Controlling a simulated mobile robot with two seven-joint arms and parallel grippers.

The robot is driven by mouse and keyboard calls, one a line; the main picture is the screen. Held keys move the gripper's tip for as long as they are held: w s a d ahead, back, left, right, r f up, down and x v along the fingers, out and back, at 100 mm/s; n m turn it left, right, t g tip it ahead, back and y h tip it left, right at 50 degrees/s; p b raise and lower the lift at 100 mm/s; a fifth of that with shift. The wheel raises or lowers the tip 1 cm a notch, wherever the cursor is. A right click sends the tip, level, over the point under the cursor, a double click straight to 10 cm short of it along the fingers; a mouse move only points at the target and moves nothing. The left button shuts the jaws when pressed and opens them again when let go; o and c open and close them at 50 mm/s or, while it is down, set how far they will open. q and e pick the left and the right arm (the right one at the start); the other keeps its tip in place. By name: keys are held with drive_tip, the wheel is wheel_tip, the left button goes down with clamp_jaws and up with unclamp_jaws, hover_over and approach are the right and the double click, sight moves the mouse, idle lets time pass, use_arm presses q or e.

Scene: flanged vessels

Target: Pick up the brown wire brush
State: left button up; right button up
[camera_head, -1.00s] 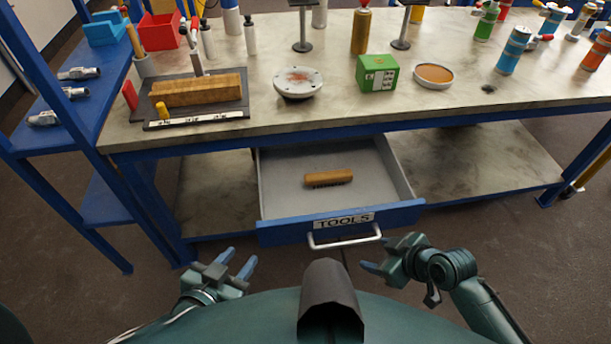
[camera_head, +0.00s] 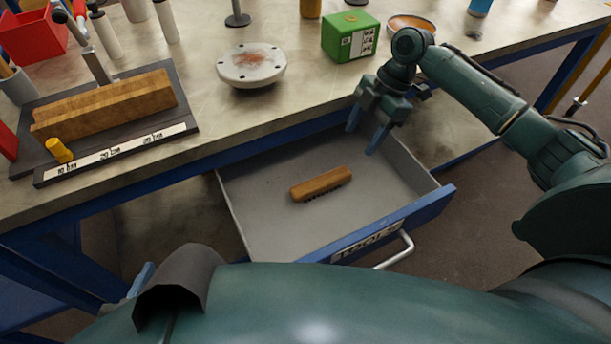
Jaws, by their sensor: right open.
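The brown wire brush (camera_head: 320,184) lies bristles down on the floor of the open grey drawer (camera_head: 270,225), near its middle. Its dark bristles show along its lower edge. My right gripper (camera_head: 362,142) is open and empty, fingers pointing down, over the drawer's back right part. It is above and to the right of the brush, apart from it. Of my left gripper only a blue fingertip (camera_head: 141,280) shows at the lower left, beside my body; the rest is hidden.
The workbench top (camera_head: 215,115) overhangs the drawer's back. On it stand a green box (camera_head: 350,38), a round white flange (camera_head: 251,65) and a board with a wooden block (camera_head: 105,105). The drawer's blue front (camera_head: 425,212) with its handle (camera_head: 395,252) faces me.

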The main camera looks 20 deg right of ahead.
sight(336, 174)
drive_tip(key=x, duration=0.3)
drive_tip(key=b+x, duration=0.1)
drive_tip(key=x, duration=0.3)
drive_tip(key=shift+s, duration=0.2)
drive_tip(key=shift+a+b+x, duration=0.2)
drive_tip(key=shift+b+x, duration=0.2)
drive_tip(key=shift+x, duration=1.1)
drive_tip(key=shift+a+b+x, duration=0.2)
drive_tip(key=shift+b+x, duration=0.2)
drive_tip(key=shift+x, duration=1.1)
use_arm(q)
drive_tip(key=f, duration=0.1)
drive_tip(key=d+f+m, duration=0.1)
drive_tip(key=f, duration=0.1)
drive_tip(key=shift+w+d+f, duration=0.1)
drive_tip(key=shift+w, duration=0.1)
use_arm(e)
drive_tip(key=shift+w+r, duration=0.15)
drive_tip(key=shift+r, duration=0.05)
drive_tip(key=c, duration=1.1)
